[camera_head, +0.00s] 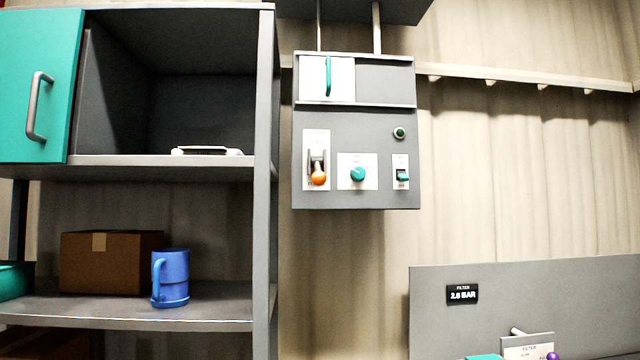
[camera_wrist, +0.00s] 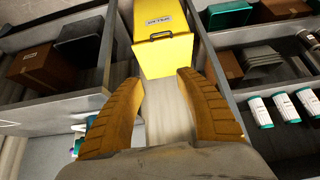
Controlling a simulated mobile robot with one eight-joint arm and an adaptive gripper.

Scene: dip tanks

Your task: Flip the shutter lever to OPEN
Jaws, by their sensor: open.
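A lever with an orange knob (camera_head: 318,178) sits on a white plate at the lower left of the grey wall panel (camera_head: 360,133) in the head view. The knob is at the low end of the plate, so the lever points down. The lettering on its plate is too small to read. My gripper (camera_wrist: 163,92) shows in the wrist view with its two orange-brown fingers apart and nothing between them. It is not in the head view, and the lever is not in the wrist view. The fingers point towards a yellow drawer or bin (camera_wrist: 165,50) with a label and handle.
The panel also bears a teal knob (camera_head: 357,174), a small switch (camera_head: 402,176) and a teal handle (camera_head: 328,76). A shelf unit (camera_head: 263,180) stands left of it, holding a blue mug (camera_head: 171,278) and a cardboard box (camera_head: 105,264). Wall below the panel is clear.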

